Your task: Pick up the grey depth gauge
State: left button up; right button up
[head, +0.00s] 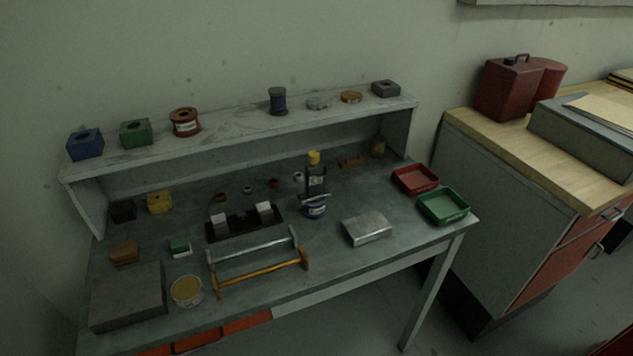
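A long grey bar-shaped tool (254,246) with upturned or bent ends lies near the middle front of the workbench (330,262). It is the thing in view that best fits the grey depth gauge, but its details are too small to be sure. A similar orange tool (262,272) lies just in front of it, close alongside. Whether the two touch I cannot tell. Neither of my grippers is in view, and nothing covers the grey tool.
A black holder with pale blocks (243,228) stands behind the tools. A round tin (186,291) and grey slab (127,296) are at left, a silver box (366,229) at right. Red (415,179) and green (443,206) trays sit at the right end. A raised shelf (240,122) spans the back.

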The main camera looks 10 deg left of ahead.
aim_at(315, 191)
jog(key=i+l+u, duration=0.15)
jog(key=l, duration=0.2)
jog(key=i+l+u, duration=0.15)
jog(key=l, duration=0.2)
jog(key=i+l+u, duration=0.15)
jog(key=l, duration=0.25)
jog(key=l+u, duration=0.15)
jog(key=l, duration=0.2)
